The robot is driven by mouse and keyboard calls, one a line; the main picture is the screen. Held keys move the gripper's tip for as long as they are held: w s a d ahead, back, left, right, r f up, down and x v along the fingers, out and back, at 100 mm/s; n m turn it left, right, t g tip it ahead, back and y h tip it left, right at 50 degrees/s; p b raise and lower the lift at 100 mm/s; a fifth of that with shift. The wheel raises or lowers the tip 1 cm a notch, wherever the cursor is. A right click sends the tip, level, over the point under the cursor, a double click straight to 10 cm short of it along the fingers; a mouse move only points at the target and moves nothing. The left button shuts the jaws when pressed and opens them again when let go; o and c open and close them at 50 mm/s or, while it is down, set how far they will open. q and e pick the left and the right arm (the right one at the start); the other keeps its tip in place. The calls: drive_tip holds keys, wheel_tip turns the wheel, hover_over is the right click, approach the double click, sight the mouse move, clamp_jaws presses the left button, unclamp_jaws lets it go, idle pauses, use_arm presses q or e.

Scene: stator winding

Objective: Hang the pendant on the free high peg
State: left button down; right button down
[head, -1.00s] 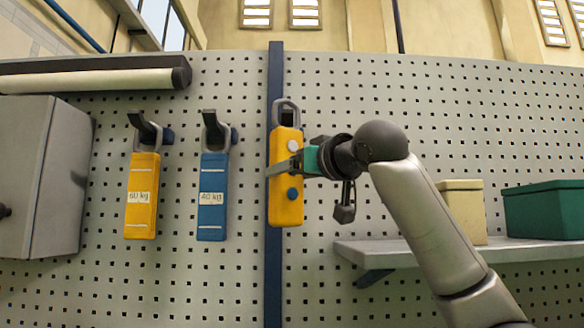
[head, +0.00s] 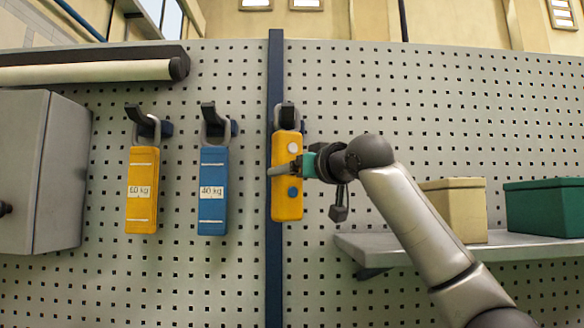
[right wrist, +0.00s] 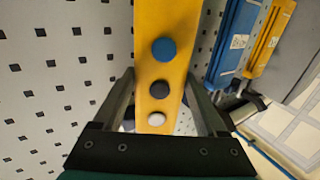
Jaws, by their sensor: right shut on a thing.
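The pendant (head: 287,206) is a yellow upright bar with white, dark and blue buttons and a grey loop on top. It is in front of the dark blue vertical strip (head: 274,260) on the pegboard. A black peg (head: 287,114) shows at the loop, which appears to be around it; whether the loop bears on the peg is hard to tell. My right gripper (head: 286,170) is shut on the pendant's middle from the right. In the right wrist view the pendant (right wrist: 165,20) lies between the two fingers (right wrist: 158,88). My left gripper is not in view.
A yellow 60 kg tag (head: 142,212) and a blue 40 kg tag (head: 212,215) hang on pegs to the left. A grey cabinet (head: 62,170) is at far left. A shelf (head: 400,250) at right holds a beige box (head: 453,205) and a green box (head: 545,210).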

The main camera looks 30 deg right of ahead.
drive_tip(key=shift+w+d+f, duration=0.35)
drive_tip(key=shift+w+f, duration=0.05)
drive_tip(key=shift+w, duration=0.3)
drive_tip(key=shift+w+f, duration=0.1)
drive_tip(key=shift+f, duration=0.3)
